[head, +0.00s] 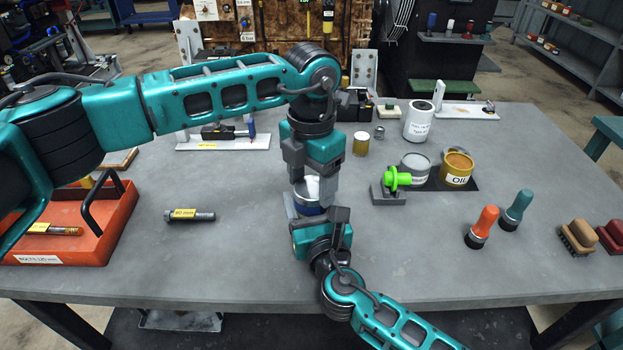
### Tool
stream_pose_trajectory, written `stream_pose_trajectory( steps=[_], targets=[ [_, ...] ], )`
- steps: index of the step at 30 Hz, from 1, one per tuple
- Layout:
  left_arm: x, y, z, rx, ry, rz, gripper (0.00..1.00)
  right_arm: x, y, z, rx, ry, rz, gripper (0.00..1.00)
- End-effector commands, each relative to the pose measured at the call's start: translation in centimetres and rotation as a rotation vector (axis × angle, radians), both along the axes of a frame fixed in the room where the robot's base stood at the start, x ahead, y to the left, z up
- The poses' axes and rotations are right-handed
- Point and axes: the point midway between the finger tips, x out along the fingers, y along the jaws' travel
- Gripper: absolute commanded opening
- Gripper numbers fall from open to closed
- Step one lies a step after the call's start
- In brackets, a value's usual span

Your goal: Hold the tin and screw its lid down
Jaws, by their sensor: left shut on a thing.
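The tin (305,209) stands near the middle of the table, with a dark blue band low on its side and grippers covering much of it. My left gripper (312,190) points down from above, its fingers on either side of the pale lid (312,182) at the tin's top, shut on it. I cannot see whether the lid sits level or how far down it is. My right gripper (318,215) reaches in from the front at the tin's lower body. Its fingertips are partly hidden, so its grip is unclear.
A grey block with a bright green piece (397,179) stands close to the right. Behind it are the OIL can (457,168), a grey can (416,167) and a white canister (418,120).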

Motion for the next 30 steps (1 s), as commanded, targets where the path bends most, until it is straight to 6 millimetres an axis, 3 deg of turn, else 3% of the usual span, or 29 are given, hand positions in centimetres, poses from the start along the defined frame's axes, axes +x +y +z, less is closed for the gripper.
stream_pose_trajectory(
  steps=[3, 4, 12, 23, 30],
  targets=[
    [0.0, 0.0, 0.0, 0.000, -0.001, 0.001, 0.30, 0.0, 0.0, 0.0, 0.000, 0.001, 0.000, 0.00],
    [0.0, 0.0, 0.0, 0.000, -0.001, 0.001, 0.68, 0.0, 0.0, 0.0, 0.000, 0.001, 0.000, 0.00],
    [0.0, 0.0, 0.0, 0.000, -0.001, 0.001, 0.94, 0.0, 0.0, 0.0, 0.000, 0.001, 0.000, 0.00],
    [0.1, 0.0, 0.7, -0.001, -0.003, 0.002, 0.96, 0.0, 0.0, 0.0, 0.000, 0.001, 0.000, 0.00],
    [0.1, 0.0, 5.0, -0.002, -0.005, 0.001, 0.96, 0.0, 0.0, 0.0, 0.000, 0.001, 0.000, 0.00]
  ],
)
